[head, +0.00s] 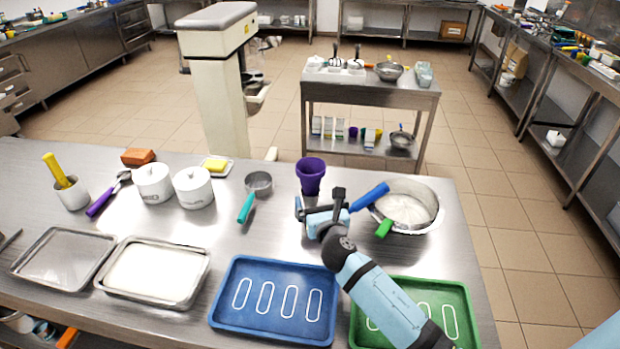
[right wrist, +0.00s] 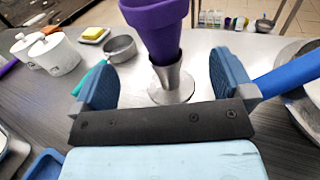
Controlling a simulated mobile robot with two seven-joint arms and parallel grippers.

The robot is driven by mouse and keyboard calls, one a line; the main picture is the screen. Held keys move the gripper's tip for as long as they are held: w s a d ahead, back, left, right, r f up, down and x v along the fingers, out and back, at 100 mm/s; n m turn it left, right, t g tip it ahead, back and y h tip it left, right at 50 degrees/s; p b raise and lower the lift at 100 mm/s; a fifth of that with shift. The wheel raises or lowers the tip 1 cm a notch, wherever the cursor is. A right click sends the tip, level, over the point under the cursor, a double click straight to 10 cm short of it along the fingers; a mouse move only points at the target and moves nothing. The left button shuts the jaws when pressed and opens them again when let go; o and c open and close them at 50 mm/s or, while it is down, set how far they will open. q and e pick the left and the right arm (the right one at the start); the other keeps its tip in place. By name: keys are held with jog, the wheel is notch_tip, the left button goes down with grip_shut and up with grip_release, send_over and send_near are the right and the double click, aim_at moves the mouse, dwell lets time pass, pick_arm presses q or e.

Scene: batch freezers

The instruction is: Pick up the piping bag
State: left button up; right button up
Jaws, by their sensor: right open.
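The purple piping bag (head: 311,175) stands upright, wide end up, on the steel table. In the right wrist view the bag (right wrist: 159,30) sits in a small metal cone holder (right wrist: 171,84) with a round foot. My right gripper (head: 319,205) is open at the near side of the holder. In the right wrist view its two blue fingers (right wrist: 164,78) are spread, one to each side of the holder, with gaps on both sides. The bag's lower tip is hidden inside the holder. My left gripper is not in view.
A steel bowl (head: 427,204) with blue and green handles stands close right of my right gripper. A measuring cup (head: 259,182) with a teal handle lies to the left. Blue (head: 225,312) and green (head: 468,325) trays lie in front.

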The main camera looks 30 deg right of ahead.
aim_at(311, 176)
jog(key=x, duration=0.3)
jog(key=shift+w+d+f, duration=0.1)
jog(key=shift+r+p+x, duration=0.25)
jog(key=shift+x, duration=1.25)
jog(key=shift+r+p+x, duration=0.2)
jog(key=shift+x, duration=1.3)
jog(key=shift+c, duration=0.5)
jog(key=c, duration=0.9)
